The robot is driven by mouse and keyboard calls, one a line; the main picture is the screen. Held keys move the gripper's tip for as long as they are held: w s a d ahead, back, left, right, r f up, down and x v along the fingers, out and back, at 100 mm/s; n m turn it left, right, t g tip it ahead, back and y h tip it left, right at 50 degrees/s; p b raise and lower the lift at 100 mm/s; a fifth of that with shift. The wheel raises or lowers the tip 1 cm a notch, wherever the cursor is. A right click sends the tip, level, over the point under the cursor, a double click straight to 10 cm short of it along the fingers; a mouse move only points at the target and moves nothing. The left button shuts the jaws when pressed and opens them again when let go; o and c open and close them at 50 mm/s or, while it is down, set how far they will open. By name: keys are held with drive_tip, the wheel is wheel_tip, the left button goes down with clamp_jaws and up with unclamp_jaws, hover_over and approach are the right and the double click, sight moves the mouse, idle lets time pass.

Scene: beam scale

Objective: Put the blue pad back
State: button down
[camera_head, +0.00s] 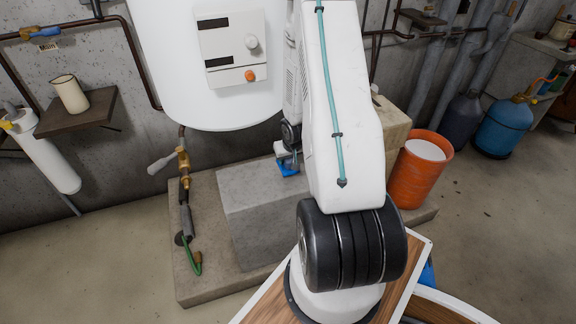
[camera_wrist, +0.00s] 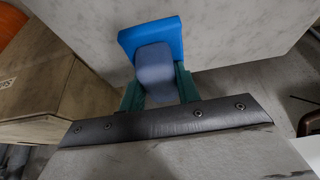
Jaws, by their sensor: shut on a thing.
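The blue pad (camera_wrist: 130,42) is a bright blue block with a blue-grey grip (camera_wrist: 155,68) on it. My gripper (camera_wrist: 160,92) has its green fingers closed on that grip, one on each side. In the head view, the pad (camera_head: 287,169) shows as a small blue patch below my gripper (camera_head: 289,155), over the top of the grey concrete block (camera_head: 250,190). My arm hides part of this area. I cannot tell whether the pad touches the block.
A white tank (camera_head: 160,60) with a control panel hangs just behind the block. A tan box (camera_head: 394,118) and an orange bucket (camera_head: 410,180) stand to the right. Pipes and a brass valve (camera_head: 183,160) run down on the left. Floor at the front left is clear.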

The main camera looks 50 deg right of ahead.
sight(288, 166)
drive_tip(key=shift+f, duration=1.8)
drive_tip(key=shift+f, duration=0.15)
drive_tip(key=c, duration=1)
unclamp_jaws()
drive_tip(key=s+a+r+n+g, duration=0.1)
drive_tip(key=a+r, duration=0.4)
drive_tip(key=r, duration=0.5)
drive_tip(key=s+a+r, duration=0.1)
drive_tip(key=a+r, duration=0.4)
drive_tip(key=r, duration=0.6)
drive_tip(key=s+a+r+n+g, duration=0.15)
drive_tip(key=a+r, duration=0.35)
drive_tip(key=r, duration=0.5)
drive_tip(key=s+a+r+n, duration=0.1)
drive_tip(key=s+a+r, duration=0.3)
drive_tip(key=s+a, duration=0.1)
drive_tip(key=s+a+r+n+y, duration=0.1)
drive_tip(key=s+a+r, duration=0.3)
drive_tip(key=a, duration=0.4)
drive_tip(key=s+a+r+n+y, duration=0.1)
drive_tip(key=s+a+r+n, duration=0.1)
drive_tip(key=s+a+r, duration=0.2)
drive_tip(key=shift+s+a, duration=1.3)
drive_tip(key=shift+s, duration=0.25)
